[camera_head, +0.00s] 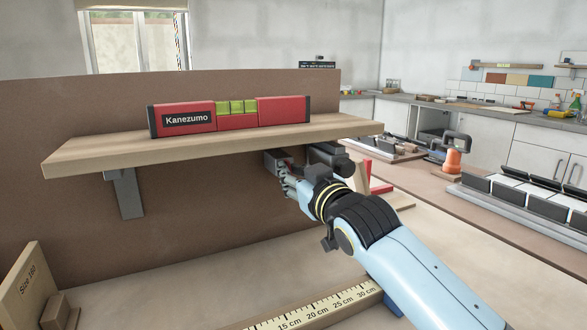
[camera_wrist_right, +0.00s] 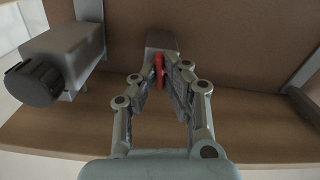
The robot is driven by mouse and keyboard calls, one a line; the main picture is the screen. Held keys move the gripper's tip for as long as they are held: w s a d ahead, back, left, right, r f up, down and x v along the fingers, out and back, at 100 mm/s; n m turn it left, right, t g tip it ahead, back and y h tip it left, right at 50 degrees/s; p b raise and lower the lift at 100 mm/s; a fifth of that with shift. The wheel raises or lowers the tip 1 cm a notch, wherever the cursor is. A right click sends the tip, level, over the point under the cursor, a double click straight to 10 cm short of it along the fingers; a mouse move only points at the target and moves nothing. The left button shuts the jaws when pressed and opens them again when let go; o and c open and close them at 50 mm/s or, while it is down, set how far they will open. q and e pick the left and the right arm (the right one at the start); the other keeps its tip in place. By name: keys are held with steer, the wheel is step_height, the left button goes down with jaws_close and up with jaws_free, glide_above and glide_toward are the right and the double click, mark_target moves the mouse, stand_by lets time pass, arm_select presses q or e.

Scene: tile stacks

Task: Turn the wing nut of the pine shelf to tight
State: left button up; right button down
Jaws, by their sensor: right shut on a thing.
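The pine shelf (camera_head: 90,155) juts from a brown panel and also spans the wrist view (camera_wrist_right: 60,120). The wing nut (camera_wrist_right: 159,70) shows in the wrist view as a small red piece beside a grey block (camera_wrist_right: 163,42). My right gripper (camera_head: 284,172) is under the right part of the shelf. In the wrist view its fingers (camera_wrist_right: 164,78) are closed around the wing nut. The fingers hide part of the nut, and its turn angle is not clear. In the head view the nut is hidden. My left gripper is not in view.
A red spirit level (camera_head: 235,122) with green vials lies on the shelf. A grey bracket (camera_head: 125,195) supports the shelf at left. A grey block with a black knob (camera_wrist_right: 32,82) is close left of the fingers. A ruler (camera_head: 330,303) lies on the bench below.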

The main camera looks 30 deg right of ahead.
steer(key=shift+m, duration=0.8)
steer(key=c, duration=1.4)
jaws_free()
steer(key=shift+c, duration=0.2)
steer(key=s, duration=1.2)
steer(key=shift+a, duration=0.35)
steer(key=shift+f, duration=0.15)
